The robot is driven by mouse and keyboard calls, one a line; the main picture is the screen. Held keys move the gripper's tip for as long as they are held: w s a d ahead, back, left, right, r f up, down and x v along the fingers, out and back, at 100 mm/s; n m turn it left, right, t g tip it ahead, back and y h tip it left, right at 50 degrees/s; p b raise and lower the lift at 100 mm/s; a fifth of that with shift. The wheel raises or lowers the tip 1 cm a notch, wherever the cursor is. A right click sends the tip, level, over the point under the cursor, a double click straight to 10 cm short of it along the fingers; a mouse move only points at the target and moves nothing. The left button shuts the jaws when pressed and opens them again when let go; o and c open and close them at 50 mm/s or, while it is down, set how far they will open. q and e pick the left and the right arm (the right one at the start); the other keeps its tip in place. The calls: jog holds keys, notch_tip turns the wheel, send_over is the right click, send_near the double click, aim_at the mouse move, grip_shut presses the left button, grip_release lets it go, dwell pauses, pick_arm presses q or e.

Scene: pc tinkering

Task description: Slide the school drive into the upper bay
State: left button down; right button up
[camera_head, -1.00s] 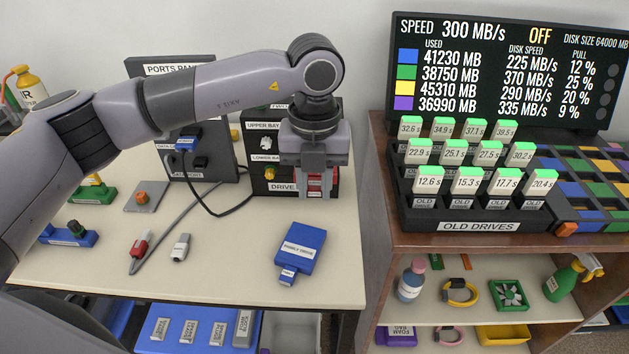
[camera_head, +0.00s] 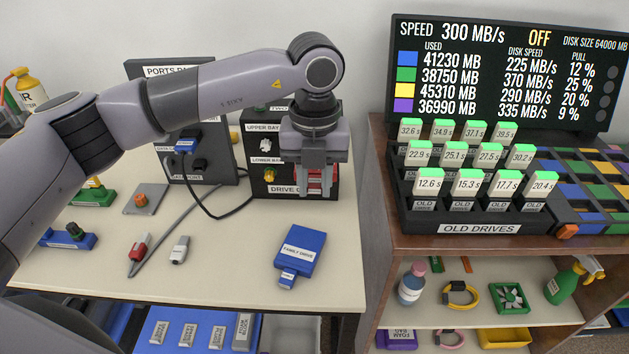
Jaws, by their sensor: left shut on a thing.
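My left gripper (camera_head: 316,192) points down, shut on a red thing (camera_head: 320,178) at the right front of the black drive cage. The red thing is mostly hidden by the fingers and no label reads on it, so I cannot tell whether it is the school drive or how far it sits in a bay. The drive cage (camera_head: 288,189) has labels for an upper bay (camera_head: 263,127) and a lower bay (camera_head: 266,160), with a white knob (camera_head: 265,145) and a yellow knob (camera_head: 269,175). The bay openings are hidden behind my gripper. My right gripper is not in view.
A blue family drive (camera_head: 302,243) lies on the table in front of the cage. The ports panel (camera_head: 212,168) stands left, with a black cable curving towards the cage. A red and a white plug (camera_head: 180,250) lie at centre left. Old drives (camera_head: 470,185) stand right.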

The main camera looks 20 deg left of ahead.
pick_arm(q)
jog(key=shift+w+a, duration=0.2)
jog(key=shift+w, duration=0.5)
jog(key=shift+w+a, duration=0.25)
jog(key=shift+w, duration=0.6)
jog(key=shift+w+a, duration=0.25)
jog(key=shift+w, duration=0.55)
jog(key=shift+w+a, duration=0.25)
jog(key=shift+w, duration=0.6)
jog(key=shift+w+a, duration=0.25)
jog(key=shift+w, duration=0.7)
jog(key=c, duration=0.8)
grip_release()
jog(key=shift+p, duration=0.3)
notch_tip(320, 180, up, 5)
jog(key=p, duration=0.3)
jog(key=shift+p, duration=0.35)
